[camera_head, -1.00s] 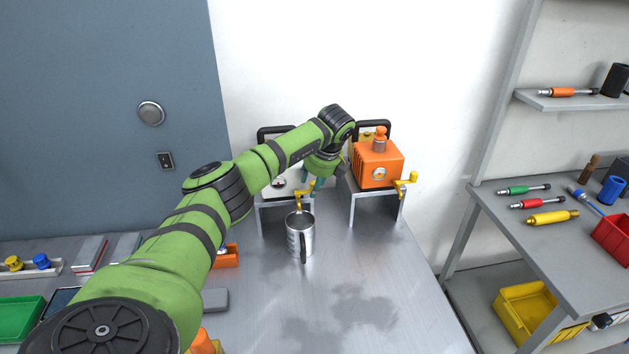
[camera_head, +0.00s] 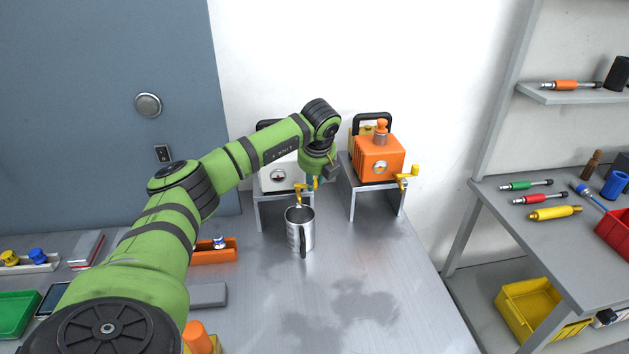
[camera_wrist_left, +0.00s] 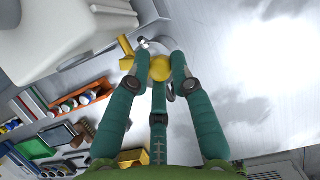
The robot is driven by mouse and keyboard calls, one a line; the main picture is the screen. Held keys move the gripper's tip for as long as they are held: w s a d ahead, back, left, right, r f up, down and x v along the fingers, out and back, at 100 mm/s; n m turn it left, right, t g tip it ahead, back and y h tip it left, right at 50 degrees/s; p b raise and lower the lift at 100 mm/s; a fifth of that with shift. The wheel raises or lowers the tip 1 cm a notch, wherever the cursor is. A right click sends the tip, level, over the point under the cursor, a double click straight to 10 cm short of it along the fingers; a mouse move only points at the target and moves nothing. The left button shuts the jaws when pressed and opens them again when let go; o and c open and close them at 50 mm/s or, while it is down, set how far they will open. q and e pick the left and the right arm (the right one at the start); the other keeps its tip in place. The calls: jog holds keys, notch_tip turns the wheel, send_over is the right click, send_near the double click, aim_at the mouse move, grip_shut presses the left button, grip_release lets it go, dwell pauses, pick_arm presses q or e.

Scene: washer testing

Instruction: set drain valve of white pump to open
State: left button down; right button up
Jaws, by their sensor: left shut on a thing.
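The white pump (camera_head: 277,178) stands on a metal stand at the back of the bench, partly behind my left arm. It also fills the upper left of the left wrist view (camera_wrist_left: 60,35). Its yellow drain valve (camera_head: 299,192) sticks out at the front. My right gripper is out of view.
A steel mug (camera_head: 300,232) stands below the white pump's valve. The orange pump (camera_head: 378,158) with its own yellow valve (camera_head: 407,176) is close to the right of my gripper. An orange tray (camera_head: 214,255) lies left. The bench's front right is clear.

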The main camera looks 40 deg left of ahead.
aim_at(296, 185)
pick_arm(q)
jog(key=shift+s+a+r+m+t+h+b, duration=0.2)
jog(key=shift+s+m+h+b, duration=0.5)
jog(key=shift+m, duration=1.55)
jog(key=shift+s+a+f+m+t+h+b, duration=0.15)
jog(key=shift+s+m+t+h+b, duration=0.4)
jog(key=shift+m, duration=1.75)
jog(key=shift+s+a+r+m+t+h+b, duration=0.15)
jog(key=shift+s+m+h+b, duration=0.7)
jog(key=shift+m, duration=1.4)
jog(key=shift+s+h, duration=0.25)
jog(key=shift+h, duration=0.05)
jog(key=c, duration=1.1)
grip_release()
jog(key=shift+s+f, duration=0.1)
jog(key=v, duration=1.2)
